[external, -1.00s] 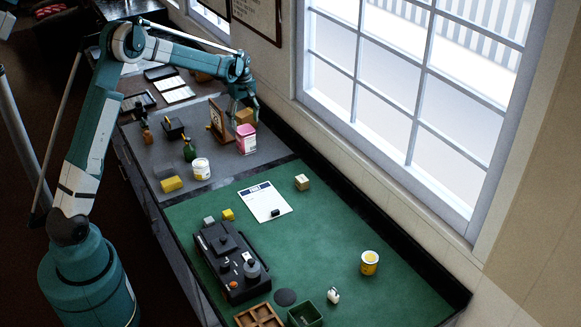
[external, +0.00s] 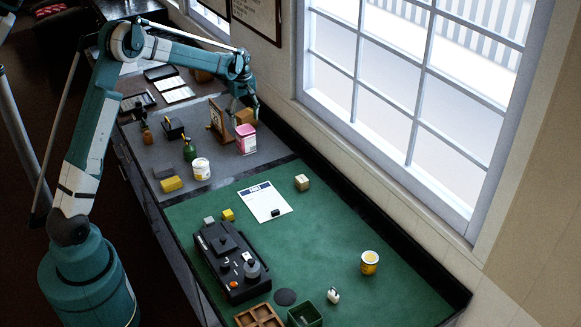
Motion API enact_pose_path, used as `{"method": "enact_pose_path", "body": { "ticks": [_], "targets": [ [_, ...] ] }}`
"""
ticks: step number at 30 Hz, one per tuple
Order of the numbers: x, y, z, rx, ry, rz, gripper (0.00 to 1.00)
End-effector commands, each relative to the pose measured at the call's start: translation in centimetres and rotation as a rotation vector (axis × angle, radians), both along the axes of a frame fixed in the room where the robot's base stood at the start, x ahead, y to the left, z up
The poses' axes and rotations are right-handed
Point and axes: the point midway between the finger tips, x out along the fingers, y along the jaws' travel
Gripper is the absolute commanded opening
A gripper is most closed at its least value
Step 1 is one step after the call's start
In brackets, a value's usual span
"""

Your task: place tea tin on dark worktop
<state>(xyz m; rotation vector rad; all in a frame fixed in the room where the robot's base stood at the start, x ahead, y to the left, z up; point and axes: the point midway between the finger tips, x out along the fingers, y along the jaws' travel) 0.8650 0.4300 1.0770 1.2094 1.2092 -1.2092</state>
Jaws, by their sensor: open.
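A pink and white tin (external: 246,140), which looks like the tea tin, stands upright on the dark grey worktop (external: 222,148), near its back edge by the window wall. My gripper (external: 244,112) is open just above and behind the tin, with its fingers apart. The tin stands on its own base. I cannot tell from this view whether a finger touches it.
A framed stand (external: 217,119) and a cardboard box (external: 244,117) are close to my gripper. A green bottle (external: 190,150), a white can (external: 201,169) and a yellow block (external: 172,184) stand nearer the front. The green mat (external: 330,230) has open room.

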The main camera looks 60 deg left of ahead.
Motion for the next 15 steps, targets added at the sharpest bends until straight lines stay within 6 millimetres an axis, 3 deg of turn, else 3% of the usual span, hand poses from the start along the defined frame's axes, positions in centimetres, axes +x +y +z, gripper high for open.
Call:
{"method": "enact_pose_path", "body": {
  "ticks": [8,15],
  "targets": [
    [-0.2,-0.8,0.8,0.003,-0.007,-0.019,0.62],
    [-1.1,-3.6,3.9,0.018,-0.033,-0.095,0.62]
  ]
}}
